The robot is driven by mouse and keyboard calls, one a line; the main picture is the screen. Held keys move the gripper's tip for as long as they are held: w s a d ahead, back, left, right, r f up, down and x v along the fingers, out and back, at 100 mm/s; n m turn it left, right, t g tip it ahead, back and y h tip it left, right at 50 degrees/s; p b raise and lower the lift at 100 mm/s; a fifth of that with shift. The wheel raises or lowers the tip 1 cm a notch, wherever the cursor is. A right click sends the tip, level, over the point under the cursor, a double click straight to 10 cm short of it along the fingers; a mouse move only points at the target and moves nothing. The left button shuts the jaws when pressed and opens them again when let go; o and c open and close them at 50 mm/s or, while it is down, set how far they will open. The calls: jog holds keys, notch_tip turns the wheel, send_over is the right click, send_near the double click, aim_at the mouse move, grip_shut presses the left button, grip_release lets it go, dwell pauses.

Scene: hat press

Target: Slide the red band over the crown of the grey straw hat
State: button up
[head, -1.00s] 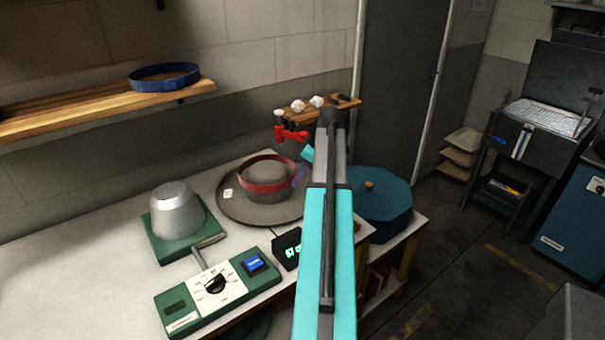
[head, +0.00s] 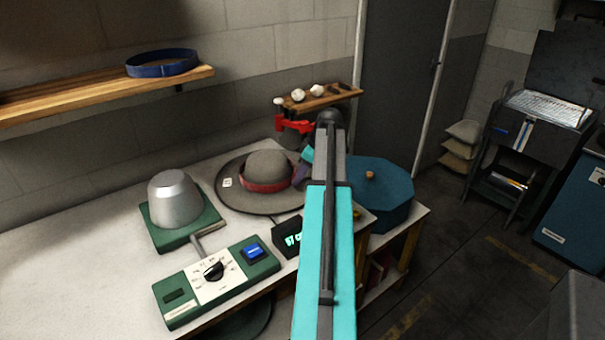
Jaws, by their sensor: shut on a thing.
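The grey straw hat (head: 269,163) sits on the white bench, crown up, with a small white tag on its brim. The red band (head: 262,187) is around the lower part of the crown, close to the brim. Its front shows and its far side is hidden behind the crown. My gripper (head: 299,177) is at the right side of the crown, shut on the band's right edge. My arm hides part of the gripper and of the brim's right side.
A metal press block (head: 175,201) on a green base and a control box (head: 217,283) stand left and in front of the hat. A black display (head: 287,239) and a blue lidded box (head: 385,198) are nearby. A blue band (head: 163,64) lies on the wall shelf.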

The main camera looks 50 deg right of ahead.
jog(key=shift+f, duration=0.6)
dwell(0.7)
jog(key=o, duration=1.1)
jog(key=shift+r+b, duration=0.2)
jog(key=shift+b, duration=0.1)
jog(key=b+v, duration=0.2)
jog(key=v, duration=1.1)
jog(key=shift+s+r, duration=0.15)
jog(key=shift+r, duration=0.05)
